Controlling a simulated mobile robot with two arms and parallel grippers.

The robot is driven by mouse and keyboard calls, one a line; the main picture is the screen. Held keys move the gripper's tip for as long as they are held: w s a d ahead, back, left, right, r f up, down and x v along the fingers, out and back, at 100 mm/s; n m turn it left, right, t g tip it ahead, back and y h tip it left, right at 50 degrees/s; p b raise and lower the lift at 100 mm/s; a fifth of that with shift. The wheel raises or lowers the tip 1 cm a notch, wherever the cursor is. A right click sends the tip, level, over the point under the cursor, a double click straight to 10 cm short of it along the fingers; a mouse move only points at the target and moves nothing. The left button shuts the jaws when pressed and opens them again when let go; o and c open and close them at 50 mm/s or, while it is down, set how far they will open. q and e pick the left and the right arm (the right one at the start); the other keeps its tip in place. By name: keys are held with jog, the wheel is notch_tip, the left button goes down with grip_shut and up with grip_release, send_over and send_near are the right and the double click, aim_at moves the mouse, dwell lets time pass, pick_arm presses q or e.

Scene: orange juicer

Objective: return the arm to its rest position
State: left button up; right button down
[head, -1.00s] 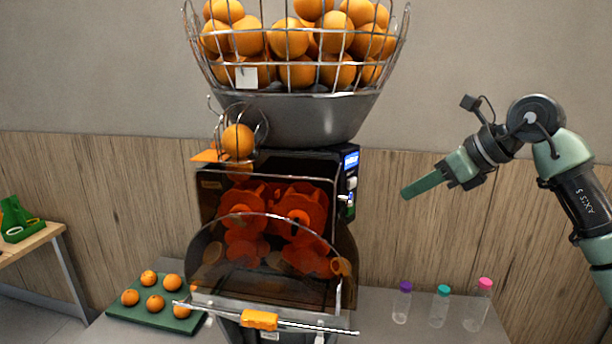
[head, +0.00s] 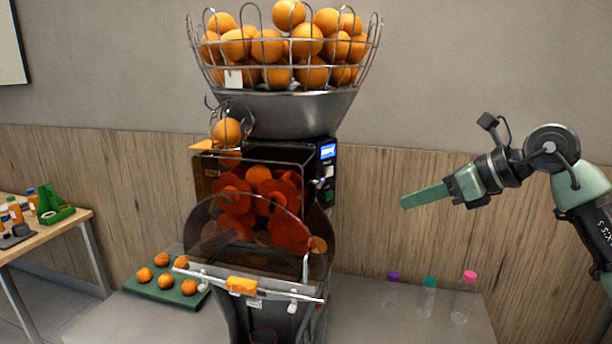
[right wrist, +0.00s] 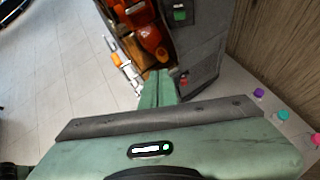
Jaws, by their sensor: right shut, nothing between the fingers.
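My right gripper (head: 405,202) is shut and empty. In the head view it is in the air to the right of the juicer, above the bottles, with its fingers pointing left. In the right wrist view its green fingers (right wrist: 158,88) lie together, pointing toward the juicer's side. The orange juicer (head: 262,210) stands on the counter with a clear curved cover over its red-orange pressing parts. It also shows in the right wrist view (right wrist: 195,45). My left gripper is in neither view.
A wire basket (head: 280,105) full of oranges tops the juicer. A green tray (head: 190,300) with several oranges lies left of it. Three capped bottles (head: 429,300) stand on the grey counter (head: 365,325) at right. A wooden side table (head: 60,225) stands at far left.

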jog(key=s+a+m+t+y, duration=0.35)
jog(key=a+m+y, duration=0.25)
jog(key=a+y, duration=0.6)
jog(key=s+d+f+m+t+h, duration=0.1)
jog(key=d+f+m+t+h, duration=0.45)
jog(key=f+m+h, duration=0.6)
jog(key=s+d+f+m+t+h, duration=0.1)
jog(key=d+f+m+t+h, duration=0.45)
jog(key=m, duration=1.15)
jog(key=s+d+f+m+g+h, duration=0.35)
jog(key=s+f+g+h, duration=0.2)
jog(key=f, duration=0.35)
jog(key=s+a+f+m+g+y, duration=0.1)
jog(key=s+f+m+g, duration=0.2)
jog(key=s+f+g, duration=0.55)
jog(key=s+a+f+m+g+y, duration=0.15)
jog(key=s+f+g, duration=0.25)
jog(key=s+f, duration=0.95)
jog(key=s+f+g, duration=0.1)
jog(key=s+f, duration=0.2)
jog(key=f, duration=0.9)
jog(key=s+f, duration=0.3)
jog(key=f, duration=0.8)
jog(key=s+d+f+g, duration=0.1)
jog(key=s+d+f, duration=0.2)
jog(key=s+f, duration=1.2)
jog(key=shift+s+f+h, duration=0.25)
jog(key=shift+s+h, duration=0.15)
jog(key=shift+s, duration=0.4)
